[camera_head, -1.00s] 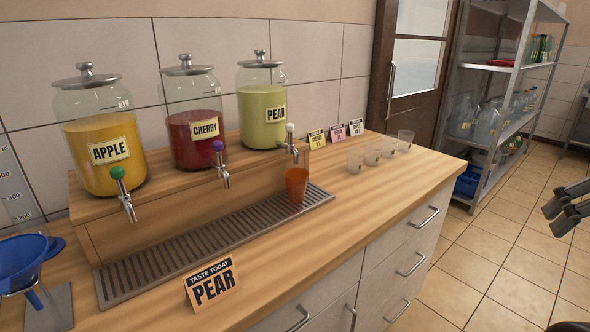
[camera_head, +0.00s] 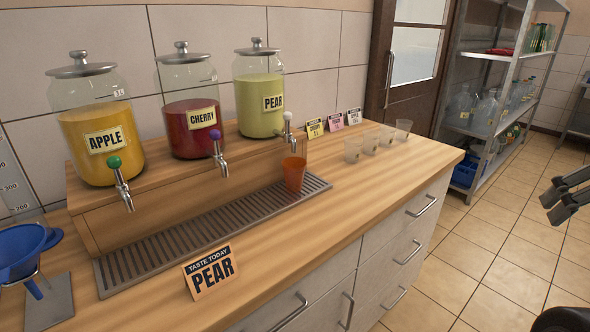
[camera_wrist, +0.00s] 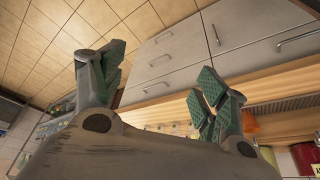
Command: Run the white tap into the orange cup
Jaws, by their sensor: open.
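The orange cup (camera_head: 294,174) stands upright on the right end of the drip tray (camera_head: 140,269), below the white-knobbed tap (camera_head: 289,128) of the pear jar (camera_head: 261,108). I cannot see how full the cup is. My gripper (camera_head: 562,199) shows at the right edge of the head view, over the floor and well away from the counter. In the wrist view my gripper (camera_wrist: 160,85) has its two fingers wide apart with nothing between them.
Apple (camera_head: 98,135) and cherry (camera_head: 193,124) jars stand left of the pear jar, with green and purple tap knobs. Several clear cups (camera_head: 353,149) stand right of the tray. Floor right of the counter is clear.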

